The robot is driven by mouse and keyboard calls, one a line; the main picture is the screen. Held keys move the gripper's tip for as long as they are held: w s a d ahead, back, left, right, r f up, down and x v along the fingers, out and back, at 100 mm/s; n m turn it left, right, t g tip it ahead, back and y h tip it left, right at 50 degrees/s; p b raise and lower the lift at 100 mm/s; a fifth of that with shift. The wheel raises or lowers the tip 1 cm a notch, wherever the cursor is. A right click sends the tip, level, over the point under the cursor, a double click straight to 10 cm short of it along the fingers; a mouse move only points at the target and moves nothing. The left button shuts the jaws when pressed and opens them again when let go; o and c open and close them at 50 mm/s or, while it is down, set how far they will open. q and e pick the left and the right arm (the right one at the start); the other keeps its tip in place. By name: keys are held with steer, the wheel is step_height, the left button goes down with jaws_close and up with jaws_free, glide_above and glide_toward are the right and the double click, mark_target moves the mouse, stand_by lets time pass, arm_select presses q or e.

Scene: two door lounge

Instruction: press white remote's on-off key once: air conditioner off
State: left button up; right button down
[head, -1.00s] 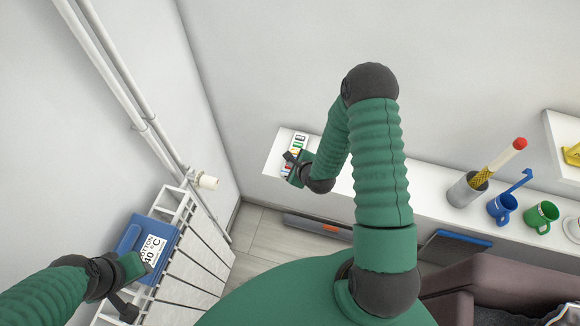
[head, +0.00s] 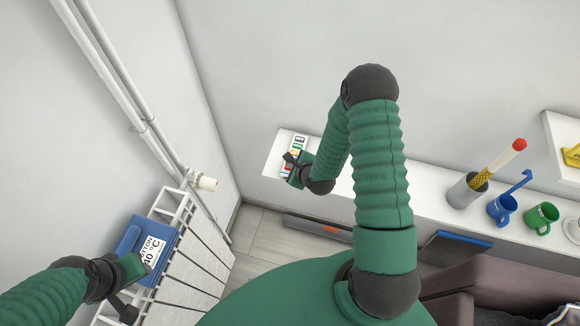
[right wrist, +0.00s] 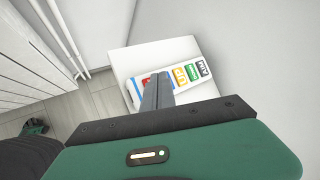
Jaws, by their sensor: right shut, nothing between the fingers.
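The white remote (head: 300,142) lies on the left end of the white shelf, with several coloured keys. It also shows in the right wrist view (right wrist: 193,72), with blue, red, orange and green keys in sight. My right gripper (head: 289,158) is shut and empty, its fingertips over the lower, blue-and-red end of the remote. In the right wrist view the shut fingers (right wrist: 158,84) hide part of that end; I cannot tell whether they touch a key. My left gripper (head: 136,288) is beside the blue box; its jaw opening is unclear. The air conditioner is not recognisable in view.
The white shelf (head: 400,202) runs along the wall, with a grey cup (head: 466,190), a blue mug (head: 502,209) and a green mug (head: 541,217) to the right. A blue box labelled 40 °C (head: 162,236) rests on the white radiator (head: 195,265) at left.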

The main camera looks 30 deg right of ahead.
stand_by(0.7)
steer(key=shift+f+b, duration=0.3)
steer(key=shift+f, duration=0.05)
steer(key=shift+f+b, duration=0.3)
steer(key=shift+f, duration=0.1)
stand_by(0.4)
stand_by(0.3)
steer(key=shift+s+r+p, duration=0.1)
steer(key=shift+r+p, duration=0.55)
steer(key=shift+r, duration=0.2)
steer(key=shift+r, duration=0.1)
step_height(320, 180, up, 5)
steer(key=p, duration=0.4)
